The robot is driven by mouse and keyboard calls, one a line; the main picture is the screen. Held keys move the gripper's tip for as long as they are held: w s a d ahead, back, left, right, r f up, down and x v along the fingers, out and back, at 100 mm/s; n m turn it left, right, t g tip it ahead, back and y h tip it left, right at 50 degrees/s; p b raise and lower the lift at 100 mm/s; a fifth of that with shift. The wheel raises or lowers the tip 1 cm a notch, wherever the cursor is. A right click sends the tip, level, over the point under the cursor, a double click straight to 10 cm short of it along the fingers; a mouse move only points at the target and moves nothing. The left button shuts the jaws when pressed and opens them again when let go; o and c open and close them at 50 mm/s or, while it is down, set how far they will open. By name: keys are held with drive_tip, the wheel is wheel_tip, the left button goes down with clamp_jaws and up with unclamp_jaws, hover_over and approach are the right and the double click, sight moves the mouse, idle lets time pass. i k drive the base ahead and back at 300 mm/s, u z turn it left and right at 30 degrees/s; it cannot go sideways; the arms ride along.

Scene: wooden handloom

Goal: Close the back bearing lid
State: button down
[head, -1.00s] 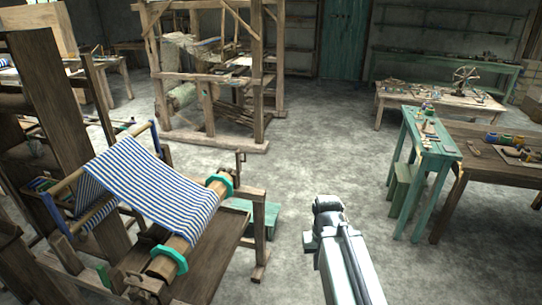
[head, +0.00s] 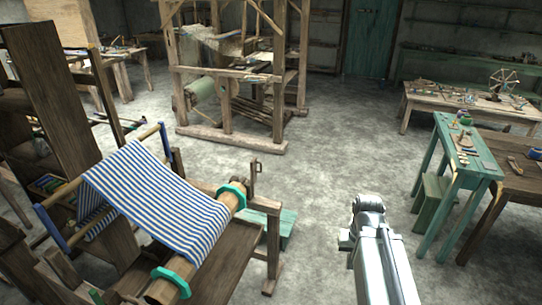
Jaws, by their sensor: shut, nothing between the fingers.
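The handloom's cloth beam (head: 205,242) slopes from lower left to upper right, with blue-and-white striped cloth (head: 160,200) over it. A turquoise ring (head: 232,193) sits near its far end and another (head: 171,281) near its near end. Beyond the far ring, a small upright piece, seemingly the back bearing lid (head: 253,177), stands raised on the loom's wooden side frame (head: 268,206). It is too small to see its hinge. My grey metal arm reaches up from the bottom, right of the loom and apart from it. No gripper fingers can be made out.
A green stool (head: 287,226) stands behind the loom's right post. A green table (head: 458,160) and a brown table (head: 518,185) are at the right. Another wooden loom (head: 225,130) stands at the back. Clear concrete floor (head: 330,190) lies between.

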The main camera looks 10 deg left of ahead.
sight(253, 171)
drive_tip(key=i, duration=1.35)
drive_tip(key=u, duration=2.5)
